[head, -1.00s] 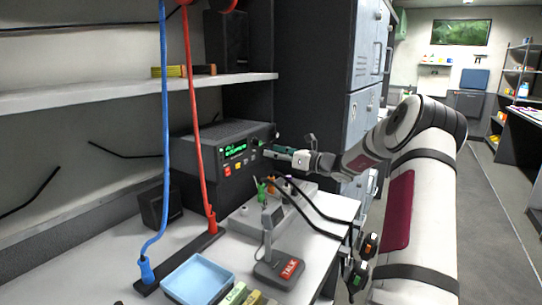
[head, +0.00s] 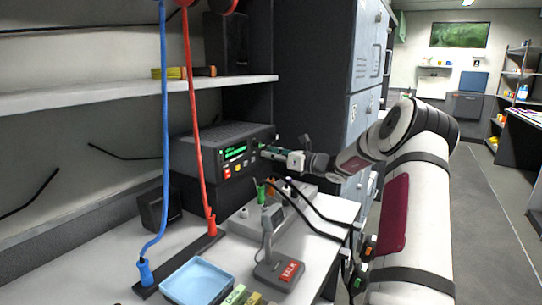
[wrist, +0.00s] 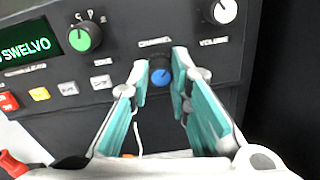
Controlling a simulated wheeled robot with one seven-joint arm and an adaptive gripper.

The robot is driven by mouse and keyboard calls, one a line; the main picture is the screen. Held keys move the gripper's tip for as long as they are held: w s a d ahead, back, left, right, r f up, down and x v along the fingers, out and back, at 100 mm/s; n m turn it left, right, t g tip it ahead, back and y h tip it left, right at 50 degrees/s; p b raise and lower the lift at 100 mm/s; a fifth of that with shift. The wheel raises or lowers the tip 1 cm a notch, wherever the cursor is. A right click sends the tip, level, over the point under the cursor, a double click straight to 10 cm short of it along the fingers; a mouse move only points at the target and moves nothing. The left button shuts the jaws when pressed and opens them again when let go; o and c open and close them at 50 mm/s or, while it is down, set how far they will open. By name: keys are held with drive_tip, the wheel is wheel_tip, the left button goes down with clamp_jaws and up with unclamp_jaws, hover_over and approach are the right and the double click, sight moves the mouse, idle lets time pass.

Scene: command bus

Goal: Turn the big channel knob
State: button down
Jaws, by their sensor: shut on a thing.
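The radio (head: 222,143) is a dark box with a lit green display, standing at the back of the desk. In the wrist view, the channel knob (wrist: 160,73) has a blue face and a dark rim, under a label that reads CHANNEL. My gripper (wrist: 161,66) has its two teal fingers on either side of this knob, shut on it. In the head view, my gripper (head: 268,151) reaches the right part of the radio's front from the right, and its fingers hide the knob there.
A green-faced knob (wrist: 85,38) and a white volume knob (wrist: 222,11) flank the channel knob. Coloured buttons (wrist: 39,94) sit at lower left. A desk microphone (head: 276,262), a blue tray (head: 198,281) and hanging blue and red cables stand before the radio.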

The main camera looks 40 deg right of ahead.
drive_tip(key=shift+n, duration=0.3)
drive_tip(key=shift+d+f+n+b, duration=0.1)
drive_tip(key=shift+n+b, duration=4.95)
drive_tip(key=shift+n, duration=1.15)
drive_tip(key=c, duration=1.5)
unclamp_jaws()
drive_tip(key=shift+o, duration=0.2)
